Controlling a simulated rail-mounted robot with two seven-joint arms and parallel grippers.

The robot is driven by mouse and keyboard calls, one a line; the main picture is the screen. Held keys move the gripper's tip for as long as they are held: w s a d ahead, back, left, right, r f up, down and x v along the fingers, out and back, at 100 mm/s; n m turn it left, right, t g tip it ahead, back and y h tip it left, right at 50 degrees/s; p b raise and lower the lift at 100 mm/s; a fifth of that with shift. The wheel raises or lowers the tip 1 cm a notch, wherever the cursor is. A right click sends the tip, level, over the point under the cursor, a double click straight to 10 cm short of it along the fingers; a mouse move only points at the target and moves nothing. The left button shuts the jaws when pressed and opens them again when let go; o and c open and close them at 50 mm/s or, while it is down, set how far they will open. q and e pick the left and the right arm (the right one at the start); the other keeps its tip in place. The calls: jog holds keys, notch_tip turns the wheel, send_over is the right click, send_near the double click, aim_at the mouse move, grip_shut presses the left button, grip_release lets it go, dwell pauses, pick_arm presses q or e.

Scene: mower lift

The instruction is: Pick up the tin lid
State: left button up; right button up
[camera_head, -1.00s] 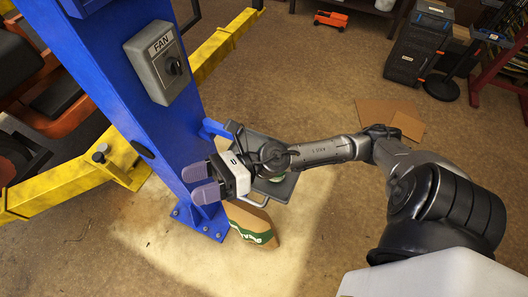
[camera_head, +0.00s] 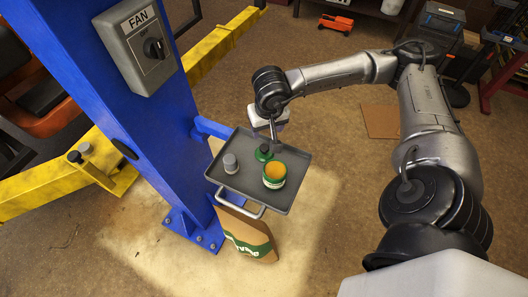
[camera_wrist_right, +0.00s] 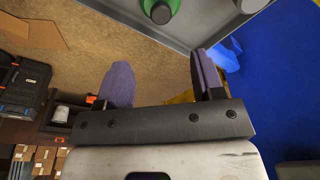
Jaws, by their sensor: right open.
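A green round lid with a dark knob (camera_head: 263,153), which looks like the tin lid, lies on the grey tray (camera_head: 225,184) near its back edge. It shows in part at the top of the right wrist view (camera_wrist_right: 160,12). A green tin (camera_head: 274,177) with orange-yellow contents stands just in front of it. My right gripper (camera_head: 270,122) is beyond the tray's back edge, close to the lid and apart from it. Its two purple fingers are spread and empty in the right wrist view (camera_wrist_right: 160,72). In the head view the fingers are mostly hidden. My left gripper is not in view.
A small grey cylinder (camera_head: 231,163) stands on the tray's left part. The blue post (camera_head: 150,115) with the FAN switch box (camera_head: 136,46) rises left of the tray. A green and brown bag or box (camera_head: 250,238) stands below.

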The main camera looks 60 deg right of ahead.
aim_at(264, 147)
jog(key=f, duration=0.7)
jog(key=shift+w+d+f, duration=0.25)
jog(key=shift+w+f, duration=0.05)
jog(key=shift+w, duration=0.1)
jog(key=f, duration=0.4)
jog(key=shift+w+d, duration=0.15)
jog(key=shift+w, duration=0.05)
jog(key=shift+f, duration=0.2)
jog(key=c, duration=1)
